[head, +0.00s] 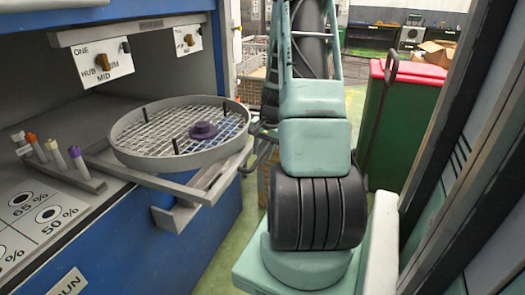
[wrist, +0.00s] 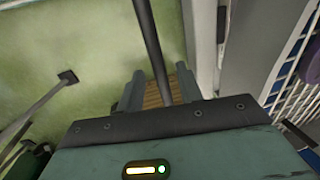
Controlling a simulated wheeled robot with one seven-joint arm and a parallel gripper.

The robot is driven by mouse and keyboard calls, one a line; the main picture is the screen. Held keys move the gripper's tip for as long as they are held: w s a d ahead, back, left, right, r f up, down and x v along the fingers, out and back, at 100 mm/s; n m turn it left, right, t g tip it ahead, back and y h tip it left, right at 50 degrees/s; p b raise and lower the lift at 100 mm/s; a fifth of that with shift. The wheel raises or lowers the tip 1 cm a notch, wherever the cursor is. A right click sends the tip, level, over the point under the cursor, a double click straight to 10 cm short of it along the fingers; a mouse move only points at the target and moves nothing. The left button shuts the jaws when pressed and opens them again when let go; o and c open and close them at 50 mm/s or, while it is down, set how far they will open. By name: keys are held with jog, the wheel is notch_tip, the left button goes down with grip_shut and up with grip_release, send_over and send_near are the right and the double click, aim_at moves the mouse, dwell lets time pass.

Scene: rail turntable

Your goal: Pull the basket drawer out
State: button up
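The basket drawer (head: 228,176) is a grey frame that juts from the blue cabinet in the head view. It carries a round wire basket (head: 118,140) with a purple hub (head: 203,130). In the wrist view the basket mesh (wrist: 298,92) shows at the right edge, beside a pale drawer front (wrist: 252,45). A dark bar (wrist: 150,40) runs down to my gripper (wrist: 158,74). The two green fingers stand apart, one on each side of the bar, with gaps visible. Whether the bar lies fully between them in depth, I cannot tell. My arm hides most of the gripper in the head view.
Several capped tubes (head: 76,160) stand in a rack left of the basket. Knob plates (head: 102,62) hang above. A green bin with a red lid (head: 400,110) stands right of my arm.

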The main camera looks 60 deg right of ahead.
jog(key=s+r, duration=0.3)
jog(key=r, duration=1.4)
jog(key=shift+s+d+p, duration=0.15)
jog(key=shift+s+p, duration=0.05)
jog(key=shift+p, duration=0.1)
jog(key=shift+w, duration=0.1)
